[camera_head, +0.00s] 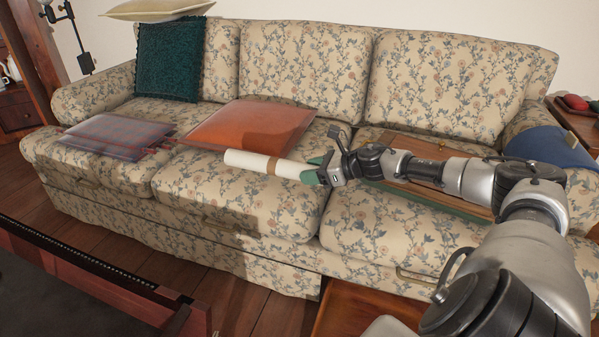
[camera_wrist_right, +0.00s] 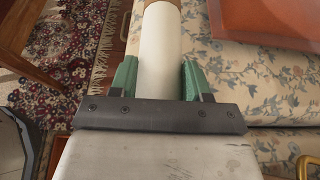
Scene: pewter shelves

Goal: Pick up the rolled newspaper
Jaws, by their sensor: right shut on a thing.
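The rolled newspaper (camera_head: 256,162) is a white roll with a brown band around its middle. My right gripper (camera_head: 318,172) is shut on its right end, with green fingers on both sides of it. In the head view the roll points left from the gripper, over the sofa's front seat area. In the right wrist view the newspaper (camera_wrist_right: 160,48) stands between the two green fingers of the right gripper (camera_wrist_right: 160,80); its near end is hidden by the gripper body. My left gripper is not in view.
A floral sofa (camera_head: 200,190) spans the view. It bears an orange cushion (camera_head: 250,127), a plaid cushion (camera_head: 115,133), a teal cushion (camera_head: 168,60), a blue cushion (camera_head: 553,146) and a wooden case (camera_head: 415,147). A dark wooden table edge (camera_head: 100,280) is at front left.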

